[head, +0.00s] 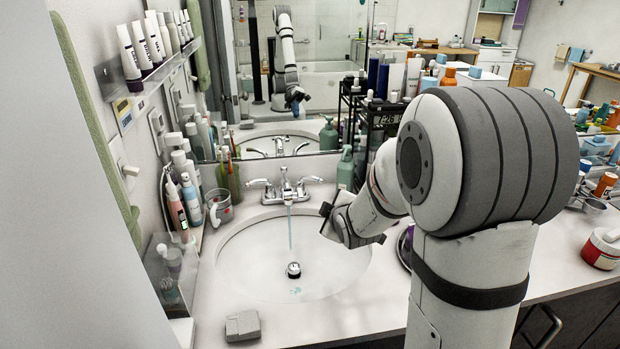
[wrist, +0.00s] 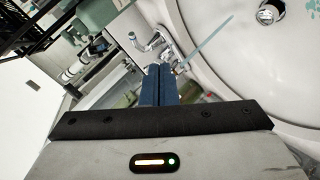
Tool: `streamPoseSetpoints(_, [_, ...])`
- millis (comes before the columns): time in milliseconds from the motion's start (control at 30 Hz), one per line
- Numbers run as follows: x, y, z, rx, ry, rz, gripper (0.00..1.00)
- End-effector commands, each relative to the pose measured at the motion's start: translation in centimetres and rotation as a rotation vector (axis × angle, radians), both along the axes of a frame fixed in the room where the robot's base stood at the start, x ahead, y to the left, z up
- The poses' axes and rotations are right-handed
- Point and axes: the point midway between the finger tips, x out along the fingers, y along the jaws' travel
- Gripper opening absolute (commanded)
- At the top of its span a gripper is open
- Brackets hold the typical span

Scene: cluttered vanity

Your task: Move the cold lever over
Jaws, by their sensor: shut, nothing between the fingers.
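A chrome faucet (head: 287,190) stands at the back of the white sink, with a thin stream of water running from its spout. Its left lever (head: 259,184) and right lever (head: 311,180) point outward to either side. No hot or cold mark is readable. My gripper (wrist: 158,70) is shut and empty, its blue fingers together in the wrist view. In the head view its dark body is over the sink's right rim, right of and nearer than the faucet; its fingertips are hidden there. A chrome lever (wrist: 148,40), apparently the right one, shows beyond the fingertips; contact cannot be told.
The sink basin (head: 240,255) is open below, with a drain stopper (head: 293,270). A green pump bottle (head: 345,168) stands behind right of the faucet, near a black rack. A cup (head: 218,207) and several bottles crowd the left wall. A grey block (head: 242,326) lies on the front counter.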

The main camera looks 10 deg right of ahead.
Motion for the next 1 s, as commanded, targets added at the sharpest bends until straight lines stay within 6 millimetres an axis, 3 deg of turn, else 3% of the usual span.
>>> streamPoseSetpoints(100, [2.9,0.3,-1.2,-0.112,-0.126,0.103,0.00])
streamPoseSetpoints(200, [4.4,0.7,-1.8,-0.195,-0.227,0.169,0.00])
streamPoseSetpoints(400, [5.9,1.1,-2.3,-0.297,-0.362,0.237,0.00])
streamPoseSetpoints(667, [7.8,1.5,-2.4,-0.323,-0.399,0.251,0.00])
streamPoseSetpoints(1000, [14.6,2.6,-3.4,-0.322,-0.396,0.250,0.00])
